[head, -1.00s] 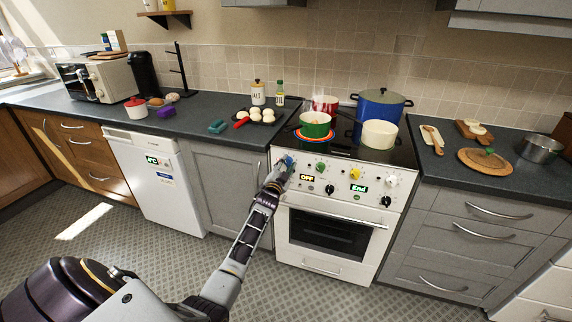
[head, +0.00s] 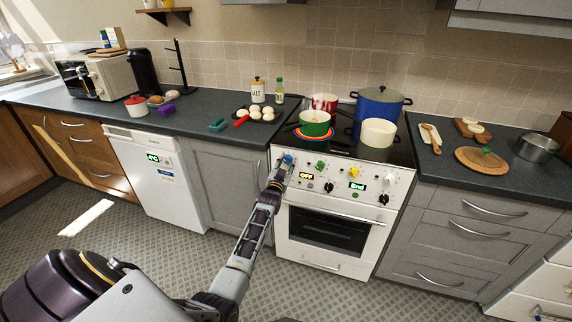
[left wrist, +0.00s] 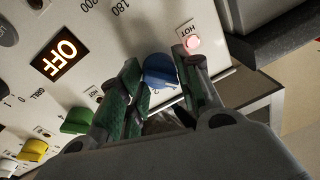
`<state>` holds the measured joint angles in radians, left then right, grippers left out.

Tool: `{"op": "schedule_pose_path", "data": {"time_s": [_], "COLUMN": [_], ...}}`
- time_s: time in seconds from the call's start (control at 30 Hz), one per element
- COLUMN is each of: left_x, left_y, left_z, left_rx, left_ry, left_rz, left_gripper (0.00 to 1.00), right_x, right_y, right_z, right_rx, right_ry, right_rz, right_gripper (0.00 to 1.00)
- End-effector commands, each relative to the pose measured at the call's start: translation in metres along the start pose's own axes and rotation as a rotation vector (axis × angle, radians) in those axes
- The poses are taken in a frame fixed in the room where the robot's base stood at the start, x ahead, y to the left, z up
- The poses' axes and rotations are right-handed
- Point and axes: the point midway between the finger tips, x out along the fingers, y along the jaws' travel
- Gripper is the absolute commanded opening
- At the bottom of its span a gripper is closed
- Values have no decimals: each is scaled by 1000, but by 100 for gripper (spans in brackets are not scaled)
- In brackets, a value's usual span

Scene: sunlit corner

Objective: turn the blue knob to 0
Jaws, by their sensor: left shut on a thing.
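The blue knob (head: 288,158) is at the left end of the white stove's (head: 340,190) control panel. In the left wrist view the blue knob (left wrist: 158,70) sits between the two green-padded fingers of my left gripper (left wrist: 157,63), which is shut on it. In the head view my left gripper (head: 279,172) reaches up to the knob from the front. The scale around the knob is mostly covered, so I cannot read its setting. A HOT lamp (left wrist: 193,42) beside it glows. My right gripper is not in view.
A green knob (left wrist: 76,121) and a yellow knob (left wrist: 33,150) are along the same panel, near a display (left wrist: 60,57) reading OFF. A green pot (head: 315,123) stands on a glowing ring. The floor (head: 130,240) in front is clear.

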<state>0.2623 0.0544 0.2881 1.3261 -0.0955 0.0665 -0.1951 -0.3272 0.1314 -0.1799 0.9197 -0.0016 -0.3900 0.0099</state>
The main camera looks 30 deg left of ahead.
Motion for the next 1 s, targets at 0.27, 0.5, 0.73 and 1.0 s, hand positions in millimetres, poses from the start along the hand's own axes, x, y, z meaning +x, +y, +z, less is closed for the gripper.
{"op": "schedule_pose_path", "data": {"time_s": [0.27,0.5,0.73,1.0], "left_x": [-1,0,-1,-12], "left_y": [2,1,0,1], "left_z": [3,1,1,1], "left_rx": [1,1,1,1], "left_ry": [-5,-2,-1,-2], "left_rz": [2,1,1,1], "left_gripper": [46,55,55,55], "right_x": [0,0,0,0], "right_y": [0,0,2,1], "right_z": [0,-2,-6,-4], "right_rx": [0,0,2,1], "right_ry": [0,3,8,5], "right_rz": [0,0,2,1], "right_gripper": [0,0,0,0]}}
